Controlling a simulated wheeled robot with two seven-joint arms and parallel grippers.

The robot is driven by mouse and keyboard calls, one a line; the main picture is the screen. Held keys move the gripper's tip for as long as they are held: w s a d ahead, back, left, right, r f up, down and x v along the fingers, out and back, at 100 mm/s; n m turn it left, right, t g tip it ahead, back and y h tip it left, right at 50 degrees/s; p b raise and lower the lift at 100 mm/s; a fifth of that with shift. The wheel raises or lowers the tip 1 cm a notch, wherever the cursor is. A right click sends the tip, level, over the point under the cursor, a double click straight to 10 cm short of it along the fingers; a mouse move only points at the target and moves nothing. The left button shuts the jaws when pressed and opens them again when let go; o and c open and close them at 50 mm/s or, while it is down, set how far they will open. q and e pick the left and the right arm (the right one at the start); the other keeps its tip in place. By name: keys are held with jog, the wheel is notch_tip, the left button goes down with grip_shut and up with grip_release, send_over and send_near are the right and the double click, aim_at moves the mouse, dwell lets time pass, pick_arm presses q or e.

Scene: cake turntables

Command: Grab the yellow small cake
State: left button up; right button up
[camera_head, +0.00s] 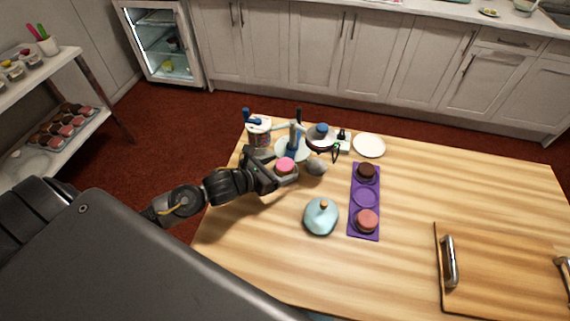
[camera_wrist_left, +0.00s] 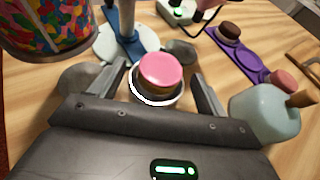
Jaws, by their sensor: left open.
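A small round cake with a pink top (camera_head: 285,165) sits in a white dish near the table's back left. In the left wrist view the pink-topped cake (camera_wrist_left: 160,72) shows a darker, yellowish-brown side. No cake with a plainly yellow top shows on the table. My left gripper (camera_head: 284,176) is open at this cake. In the left wrist view its fingers (camera_wrist_left: 155,85) stand apart, one on each side of the dish. I cannot tell whether they touch it. My right gripper is not in view.
A purple tray (camera_head: 364,197) holds a dark cake and a pinkish cake. A light blue lidded pot (camera_head: 320,217) stands to its left. A blue-and-white stand (camera_head: 296,139) and a colourful container (camera_head: 259,132) are behind the gripper. A board (camera_head: 510,270) lies front right.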

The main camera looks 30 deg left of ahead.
pick_arm(q)
jog(key=shift+w+d+f, duration=0.2)
jog(key=shift+w+f, duration=0.05)
jog(key=shift+w, duration=0.3)
jog(key=c, duration=1.2)
